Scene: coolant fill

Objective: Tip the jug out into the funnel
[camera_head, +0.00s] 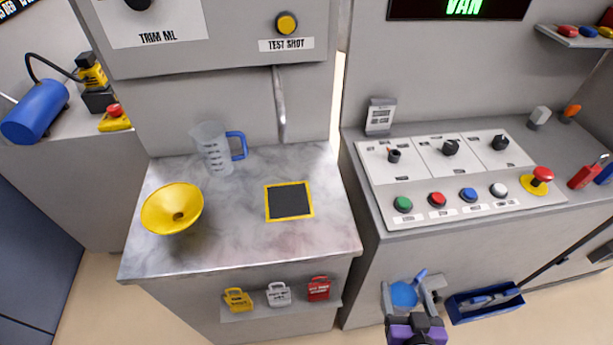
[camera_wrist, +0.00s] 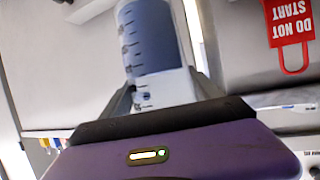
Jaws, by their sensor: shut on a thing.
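My gripper (camera_head: 412,299) is low at the bottom right in the head view, in front of the right console. It is shut on a clear measuring jug holding blue liquid (camera_head: 403,293), seen from above with a bit of blue handle. In the wrist view the held jug (camera_wrist: 155,50) stands between the fingers, with scale marks and blue liquid; that picture is upside down. The yellow funnel (camera_head: 172,209) sits on the left counter, far up and left of my gripper. A second clear jug with a blue handle (camera_head: 214,150) stands behind it and looks empty.
The marbled counter (camera_head: 240,245) also bears a dark yellow-edged pad (camera_head: 289,201). A metal spout (camera_head: 280,105) hangs above it. Several tags, one red (camera_head: 318,288), hang on its front. The console (camera_head: 460,180) has knobs and buttons. A blue tray (camera_head: 485,302) lies right of my gripper.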

